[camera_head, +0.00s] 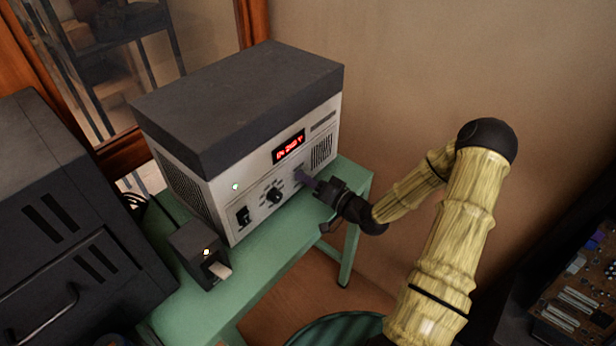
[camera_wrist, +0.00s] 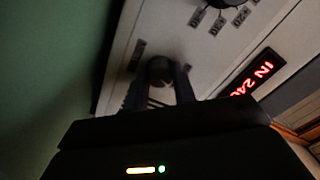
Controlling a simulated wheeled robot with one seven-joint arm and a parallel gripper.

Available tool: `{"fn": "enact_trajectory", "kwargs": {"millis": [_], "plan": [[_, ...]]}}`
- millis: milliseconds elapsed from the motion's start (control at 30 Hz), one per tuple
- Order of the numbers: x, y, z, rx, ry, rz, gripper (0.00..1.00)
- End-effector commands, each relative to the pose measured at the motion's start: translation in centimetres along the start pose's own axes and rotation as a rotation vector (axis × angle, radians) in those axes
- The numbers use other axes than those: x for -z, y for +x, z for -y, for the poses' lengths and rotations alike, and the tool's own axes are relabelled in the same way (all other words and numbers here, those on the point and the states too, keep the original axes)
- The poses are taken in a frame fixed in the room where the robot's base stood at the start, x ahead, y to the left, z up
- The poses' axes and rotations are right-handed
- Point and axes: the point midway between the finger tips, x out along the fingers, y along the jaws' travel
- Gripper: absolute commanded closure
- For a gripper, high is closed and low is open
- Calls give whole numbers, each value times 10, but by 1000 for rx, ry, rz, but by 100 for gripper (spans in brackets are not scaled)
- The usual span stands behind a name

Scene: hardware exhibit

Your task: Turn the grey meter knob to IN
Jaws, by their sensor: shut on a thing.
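The grey meter knob (camera_wrist: 160,68) is on the pale front panel of the power unit (camera_head: 219,196). My gripper (camera_head: 309,182) reaches the right part of that panel and hides most of the knob in the head view. In the wrist view its two fingers (camera_wrist: 160,84) stand on either side of the knob, shut on it. The knob's pointer is too dark to read. The red display (camera_head: 289,148) is lit; in the wrist view the display (camera_wrist: 252,76) reads IN 240, with its end cut off.
A black selector knob (camera_head: 273,195) with labels, a black rocker switch (camera_head: 243,215) and a green light (camera_head: 236,187) are left of my gripper. A small black box (camera_head: 196,252) with a pale lever stands in front on the green table (camera_head: 262,282). A large dark cabinet (camera_head: 75,215) is at left.

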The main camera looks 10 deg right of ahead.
Motion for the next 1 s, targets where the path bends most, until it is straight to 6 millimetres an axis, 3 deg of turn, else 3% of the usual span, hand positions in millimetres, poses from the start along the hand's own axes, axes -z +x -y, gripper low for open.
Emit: {"fn": "enact_trajectory", "kwargs": {"millis": [433,467,567,1000], "plan": [[0,0,-1,-1,19,-1,96],[0,0,-1,-1,19,-1,72],[0,0,-1,-1,18,-1,52],[0,-9,-1,-2,17,-1,52]]}}
